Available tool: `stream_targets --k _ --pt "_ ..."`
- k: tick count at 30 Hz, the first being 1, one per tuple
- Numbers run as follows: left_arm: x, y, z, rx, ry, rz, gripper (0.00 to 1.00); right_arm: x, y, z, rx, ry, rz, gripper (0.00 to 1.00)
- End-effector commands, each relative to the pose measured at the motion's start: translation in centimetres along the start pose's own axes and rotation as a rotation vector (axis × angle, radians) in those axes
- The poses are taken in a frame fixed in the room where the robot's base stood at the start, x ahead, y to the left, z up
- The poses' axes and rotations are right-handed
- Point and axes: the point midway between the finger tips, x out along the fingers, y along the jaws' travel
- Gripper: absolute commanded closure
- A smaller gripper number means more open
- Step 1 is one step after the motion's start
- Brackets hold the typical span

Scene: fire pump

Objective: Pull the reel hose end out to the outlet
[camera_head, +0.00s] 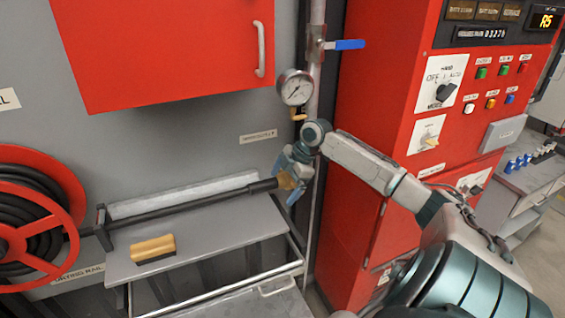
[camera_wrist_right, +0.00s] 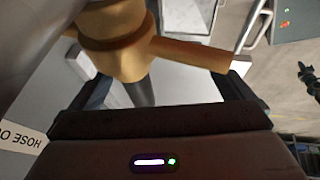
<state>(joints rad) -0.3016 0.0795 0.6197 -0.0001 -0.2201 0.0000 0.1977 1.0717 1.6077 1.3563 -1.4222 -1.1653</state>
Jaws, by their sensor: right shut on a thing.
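The black reel hose (camera_head: 195,203) runs from the red hose reel (camera_head: 66,178) on the left to my right gripper (camera_head: 290,183). Its brass hose end (camera_head: 284,181) is between the fingers of that gripper, which is shut on it. In the right wrist view, a brass fitting with a side stub (camera_wrist_right: 130,45) fills the upper left, close in front of my right gripper (camera_wrist_right: 165,82). The small brass outlet (camera_head: 298,115) on the vertical pipe is under the gauge, above my gripper and apart from the hose end. My left gripper is not in view.
A grey bench (camera_head: 215,240) below the hose holds a yellow-handled brush (camera_head: 153,249). A metal rail frame stands at its front. A red control cabinet (camera_head: 365,130) is right of the pipe. A red wall box (camera_head: 165,45) and blue-handled valve (camera_head: 345,44) are above.

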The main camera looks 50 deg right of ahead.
Motion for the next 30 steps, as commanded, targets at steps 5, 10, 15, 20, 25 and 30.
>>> stream_targets --k 5,10,15,20,25,30 --pt "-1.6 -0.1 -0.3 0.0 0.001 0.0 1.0 -2.3 0.1 0.0 0.0 -0.009 -0.012 0.31" --pt "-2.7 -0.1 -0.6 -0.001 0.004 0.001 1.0 -3.5 0.1 -0.1 -0.001 -0.008 -0.012 0.45" --pt "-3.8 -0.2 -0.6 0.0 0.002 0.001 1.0 -4.6 0.1 -0.1 -0.002 -0.006 -0.011 0.45" --pt "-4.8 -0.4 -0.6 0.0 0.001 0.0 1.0 -5.7 0.2 -0.2 -0.003 -0.005 -0.009 0.45" --pt "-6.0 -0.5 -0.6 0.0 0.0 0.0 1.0 -6.8 0.2 -0.3 -0.003 -0.003 -0.007 0.45" --pt "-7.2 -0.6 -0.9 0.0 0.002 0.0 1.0 -7.8 0.3 -0.3 -0.004 -0.001 -0.006 0.45"
